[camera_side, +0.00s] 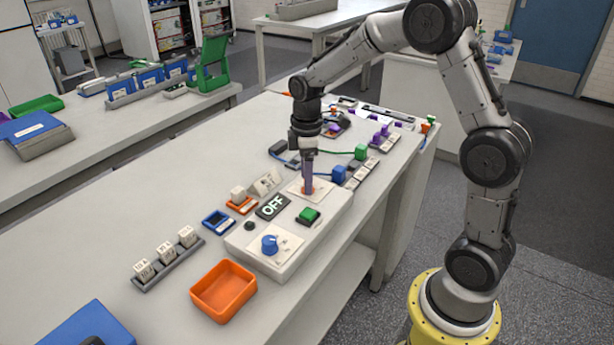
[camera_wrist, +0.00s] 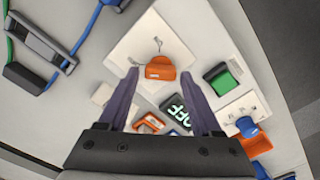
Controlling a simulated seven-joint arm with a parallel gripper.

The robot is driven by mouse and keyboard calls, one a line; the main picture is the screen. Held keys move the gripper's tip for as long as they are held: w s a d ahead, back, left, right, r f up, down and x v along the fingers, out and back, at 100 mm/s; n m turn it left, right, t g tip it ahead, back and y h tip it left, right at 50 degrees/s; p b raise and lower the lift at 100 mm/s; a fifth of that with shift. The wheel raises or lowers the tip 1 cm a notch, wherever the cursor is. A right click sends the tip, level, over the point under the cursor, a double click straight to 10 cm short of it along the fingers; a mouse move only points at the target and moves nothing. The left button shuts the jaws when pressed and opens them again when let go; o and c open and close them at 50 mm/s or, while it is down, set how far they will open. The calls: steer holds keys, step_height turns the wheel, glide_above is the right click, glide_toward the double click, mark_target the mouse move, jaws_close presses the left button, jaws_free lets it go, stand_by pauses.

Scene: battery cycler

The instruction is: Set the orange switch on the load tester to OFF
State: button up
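The load tester (camera_side: 290,250) is a pale box on the bench in the side view. Its orange switch (camera_wrist: 160,68) sits on a white plate (camera_wrist: 150,40) with small marks too small to read. In the side view the switch (camera_side: 304,190) is mostly hidden behind my fingers. My gripper (camera_side: 308,190) points down over it. In the wrist view my gripper (camera_wrist: 160,72) is open, its purple-grey fingers spread to either side of the switch with gaps visible. A dark display (camera_side: 272,206) beside the plate reads OFF.
A green button (camera_side: 309,214) and a blue knob (camera_side: 270,244) are on the same box. An orange tray (camera_side: 223,290) stands in front. White cubes in a rack (camera_side: 167,258) are at left. Blue and green cable plugs (camera_side: 339,174) lie behind.

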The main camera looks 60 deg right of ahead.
steer(key=shift+o, duration=0.7)
step_height(320, 180, up, 14)
steer(key=shift+f, duration=0.15)
